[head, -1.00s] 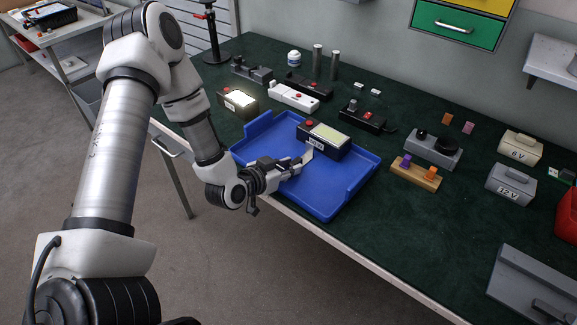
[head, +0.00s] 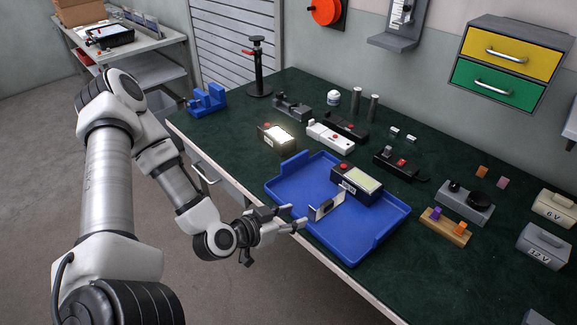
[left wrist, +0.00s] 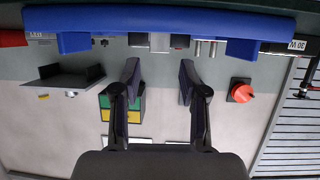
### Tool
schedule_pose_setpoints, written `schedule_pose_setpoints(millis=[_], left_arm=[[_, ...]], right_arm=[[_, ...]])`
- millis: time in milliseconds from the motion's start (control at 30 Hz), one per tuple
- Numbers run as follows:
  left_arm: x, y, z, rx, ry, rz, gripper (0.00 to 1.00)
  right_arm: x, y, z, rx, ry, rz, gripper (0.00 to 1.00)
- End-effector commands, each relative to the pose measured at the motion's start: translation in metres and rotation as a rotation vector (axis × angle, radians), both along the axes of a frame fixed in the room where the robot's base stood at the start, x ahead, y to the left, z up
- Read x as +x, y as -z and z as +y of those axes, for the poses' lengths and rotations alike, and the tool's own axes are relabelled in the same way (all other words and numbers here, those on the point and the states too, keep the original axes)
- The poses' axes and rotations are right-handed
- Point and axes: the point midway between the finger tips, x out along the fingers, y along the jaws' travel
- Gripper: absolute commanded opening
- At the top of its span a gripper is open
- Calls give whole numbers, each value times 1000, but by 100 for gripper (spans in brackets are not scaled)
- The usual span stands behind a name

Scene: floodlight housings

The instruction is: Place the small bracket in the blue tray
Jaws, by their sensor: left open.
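The blue tray (head: 283,190) lies at the table's front edge; its blue rim also spans the top of the left wrist view (left wrist: 200,24). The small bracket (head: 323,209), a thin pale metal piece, stands inside the tray, in front of a dark box with a lit panel (head: 362,181). My left gripper (head: 297,215) is open and empty at the tray's front left edge, its fingertips a little apart from the bracket. Its two parted fingers (left wrist: 159,82) show in the left wrist view. My right gripper is not in view.
A second lit box (head: 276,139) stands behind the tray. A wooden block with purple and orange pieces (head: 445,228) is to its right, near a grey unit with black knobs (head: 470,203). A blue holder (head: 207,100) stands at the far left. The tray's front right part is clear.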

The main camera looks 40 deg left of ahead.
Motion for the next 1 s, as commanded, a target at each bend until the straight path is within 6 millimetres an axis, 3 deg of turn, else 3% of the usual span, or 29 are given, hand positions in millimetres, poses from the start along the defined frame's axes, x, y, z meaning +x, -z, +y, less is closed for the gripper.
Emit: schedule_pose_setpoints(millis=[33, 133, 267, 367, 500, 600, 733, 1000], left_arm=[[-5, -7, 1, -2, -3, 2, 43], [-9, 0, -2, -3, 9, 26, 43], [-21, 36, -26, -29, 68, 212, 43], [-48, 82, -54, -51, 98, 483, 43], [-110, 140, -83, -29, 33, 877, 43], [-149, 163, -93, 12, -51, 1063, 43], [-177, 174, -98, 47, -130, 1170, 43], [-180, 175, -98, 50, -146, 1183, 43]], right_arm=[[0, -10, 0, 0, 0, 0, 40], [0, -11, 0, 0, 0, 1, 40], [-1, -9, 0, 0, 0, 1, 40], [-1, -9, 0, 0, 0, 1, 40], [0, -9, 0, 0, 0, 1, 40], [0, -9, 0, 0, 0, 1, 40], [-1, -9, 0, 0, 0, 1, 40], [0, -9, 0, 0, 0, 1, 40]])
